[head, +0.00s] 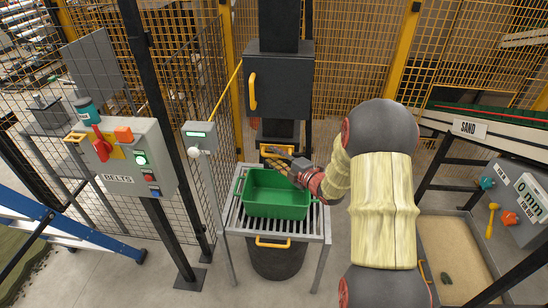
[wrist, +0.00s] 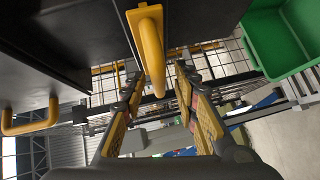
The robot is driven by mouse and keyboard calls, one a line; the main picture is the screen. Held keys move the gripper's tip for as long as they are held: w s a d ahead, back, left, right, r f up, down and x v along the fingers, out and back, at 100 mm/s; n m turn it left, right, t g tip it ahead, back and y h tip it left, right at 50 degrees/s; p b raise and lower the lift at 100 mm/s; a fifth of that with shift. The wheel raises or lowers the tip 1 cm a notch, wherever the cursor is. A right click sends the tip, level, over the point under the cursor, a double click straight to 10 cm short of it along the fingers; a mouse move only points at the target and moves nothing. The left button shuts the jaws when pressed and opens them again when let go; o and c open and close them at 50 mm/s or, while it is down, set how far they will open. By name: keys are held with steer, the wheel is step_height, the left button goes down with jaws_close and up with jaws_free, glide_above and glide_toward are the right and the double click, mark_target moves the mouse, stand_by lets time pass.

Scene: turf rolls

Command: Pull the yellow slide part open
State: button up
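The yellow slide part (head: 277,149) shows in the head view as a yellow handle low on the black machine column, just behind the green bin. In the wrist view its yellow handle (wrist: 152,50) extends from a dark plate into the space between my fingers. My gripper (head: 276,160) reaches in from the right above the bin, its fingers by the handle. In the wrist view my gripper (wrist: 158,82) is open, with a finger on each side of the handle and gaps visible. Contact with the handle cannot be told.
A green bin (head: 255,211) stands on a grated metal stand (head: 232,228) below my gripper. A dark cabinet (head: 285,85) with a yellow handle (head: 252,91) is above. A control box (head: 123,160) stands left, and a sand station (head: 512,200) right. Mesh fencing closes the back.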

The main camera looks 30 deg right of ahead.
steer(key=shift+w, duration=0.25)
steer(key=shift+c, duration=0.6)
jaws_close()
